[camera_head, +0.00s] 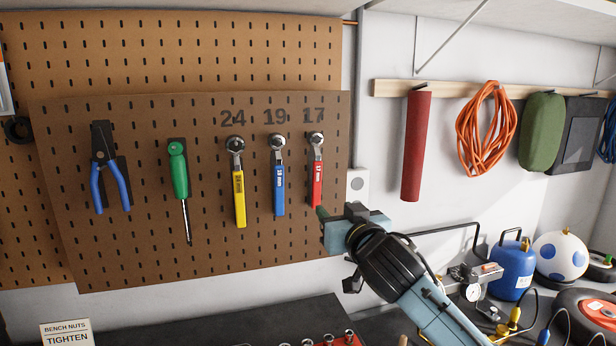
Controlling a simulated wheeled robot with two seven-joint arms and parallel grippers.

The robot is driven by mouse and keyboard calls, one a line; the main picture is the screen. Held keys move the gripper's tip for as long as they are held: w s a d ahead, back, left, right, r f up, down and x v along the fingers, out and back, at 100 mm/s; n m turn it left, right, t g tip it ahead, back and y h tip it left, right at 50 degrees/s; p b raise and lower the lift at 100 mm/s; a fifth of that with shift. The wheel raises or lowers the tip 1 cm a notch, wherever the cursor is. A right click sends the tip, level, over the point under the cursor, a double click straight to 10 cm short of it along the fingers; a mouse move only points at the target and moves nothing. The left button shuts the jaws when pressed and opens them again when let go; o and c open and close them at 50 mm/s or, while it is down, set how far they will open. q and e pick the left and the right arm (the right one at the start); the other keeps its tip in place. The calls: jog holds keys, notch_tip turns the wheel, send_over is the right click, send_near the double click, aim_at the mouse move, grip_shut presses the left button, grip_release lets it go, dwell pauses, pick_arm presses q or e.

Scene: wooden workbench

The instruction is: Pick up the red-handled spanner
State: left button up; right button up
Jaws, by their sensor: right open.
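The red-handled spanner (317,172) hangs upright on the dark pegboard panel (120,250), under the number 17. Its ring head is at the top and its red handle points down. To its left hang a blue-handled spanner (278,180) under 19 and a yellow-handled spanner (238,185) under 24. My right gripper (324,225) is open, with its fingertips just below the lower end of the red handle. I cannot tell whether a fingertip touches the handle. My left gripper is not in view.
Pliers (108,170) and a green screwdriver (179,175) hang further left on the panel. A red roll (416,145) and an orange cable coil (484,130) hang from the rail at right. A blue gas canister (512,268) stands at lower right. Sockets (349,337) sit at the bottom edge.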

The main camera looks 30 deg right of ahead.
aim_at(317, 189)
jog(key=p+x, duration=0.3)
jog(key=x, duration=0.8)
jog(key=shift+w+d+r+p, duration=0.1)
jog(key=shift+d+r+p, duration=0.1)
jog(key=shift+p, duration=0.1)
jog(key=shift+w+f, duration=0.1)
jog(key=shift+w, duration=0.2)
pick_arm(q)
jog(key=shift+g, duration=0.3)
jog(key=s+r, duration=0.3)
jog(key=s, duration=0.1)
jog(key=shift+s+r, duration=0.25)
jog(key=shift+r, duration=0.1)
pick_arm(e)
grip_shut()
